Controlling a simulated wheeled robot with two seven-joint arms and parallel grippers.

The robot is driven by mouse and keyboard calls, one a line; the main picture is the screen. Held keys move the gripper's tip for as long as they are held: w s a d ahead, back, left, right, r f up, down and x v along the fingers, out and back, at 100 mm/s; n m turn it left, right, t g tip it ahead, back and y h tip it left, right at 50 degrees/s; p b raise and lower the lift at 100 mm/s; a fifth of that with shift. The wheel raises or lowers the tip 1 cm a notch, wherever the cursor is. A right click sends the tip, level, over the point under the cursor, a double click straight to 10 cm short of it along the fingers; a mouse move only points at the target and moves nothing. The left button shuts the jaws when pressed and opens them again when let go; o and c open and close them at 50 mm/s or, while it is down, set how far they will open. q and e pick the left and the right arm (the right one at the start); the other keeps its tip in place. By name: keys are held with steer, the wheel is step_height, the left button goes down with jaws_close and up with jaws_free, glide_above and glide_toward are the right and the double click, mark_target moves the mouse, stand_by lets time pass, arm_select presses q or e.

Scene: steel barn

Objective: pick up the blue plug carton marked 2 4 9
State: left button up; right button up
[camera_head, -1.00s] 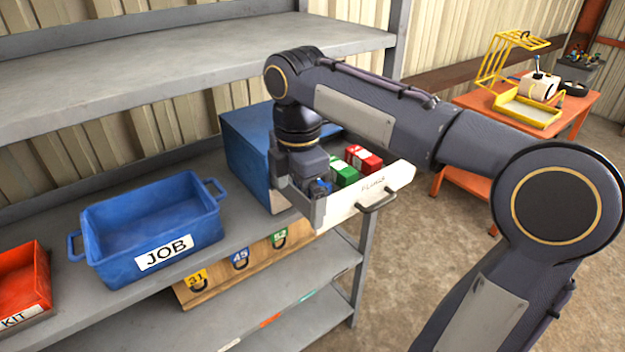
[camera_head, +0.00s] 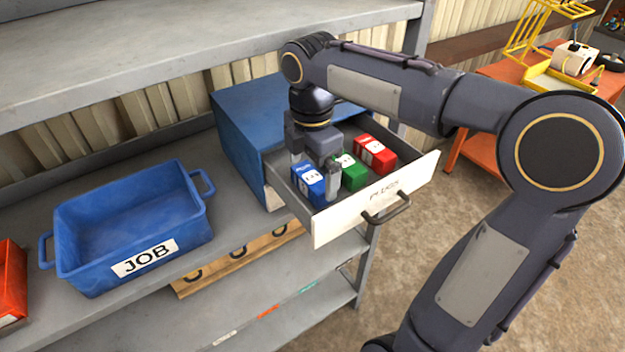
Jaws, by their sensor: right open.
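The blue plug carton (camera_head: 308,182) lies in the open drawer (camera_head: 348,217) marked PLUGS, at its left side. Its white label is too small to read. A green carton (camera_head: 353,173) lies to its right and a red carton (camera_head: 375,154) farther right and back. My right gripper (camera_head: 315,178) points down over the drawer, open, with one finger behind the blue carton and the other at its front right, by the green one. I cannot tell whether the fingers touch a carton. My left gripper is not in view.
The blue JOB bin (camera_head: 130,225) stands empty on the shelf to the left, with a red bin (camera_head: 10,285) at the left edge. The blue drawer cabinet (camera_head: 238,150) surrounds the drawer. An upper shelf (camera_head: 200,50) hangs above. An orange table (camera_head: 485,145) stands at the right.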

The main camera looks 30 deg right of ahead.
steer(key=shift+f, duration=1.25)
steer(key=c, duration=0.8)
steer(key=shift+r, duration=0.1)
